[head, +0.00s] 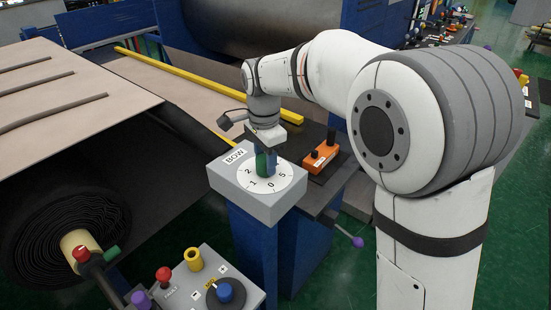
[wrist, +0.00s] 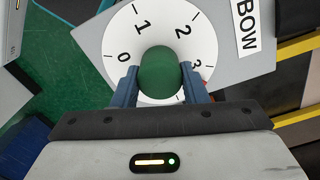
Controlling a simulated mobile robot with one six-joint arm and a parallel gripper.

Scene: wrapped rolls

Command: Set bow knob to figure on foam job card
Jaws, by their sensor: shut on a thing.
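The bow knob (wrist: 158,72) is a green rounded knob on a white numbered dial (wrist: 150,22). The dial sits on a grey box with a BOW label (wrist: 246,25); the box (head: 225,183) also shows in the head view. My gripper (wrist: 158,84) is shut on the knob from above, one blue finger on each side. The fingers hide part of the dial, and I cannot tell the knob's setting. I cannot make out a foam job card.
An orange block (head: 318,160) with black knobs lies right behind the box. A grey panel (head: 205,285) with red, yellow and blue controls stands in front. A purple-tipped lever (head: 357,242) sticks out at right. A large dark roll (head: 60,235) is at left.

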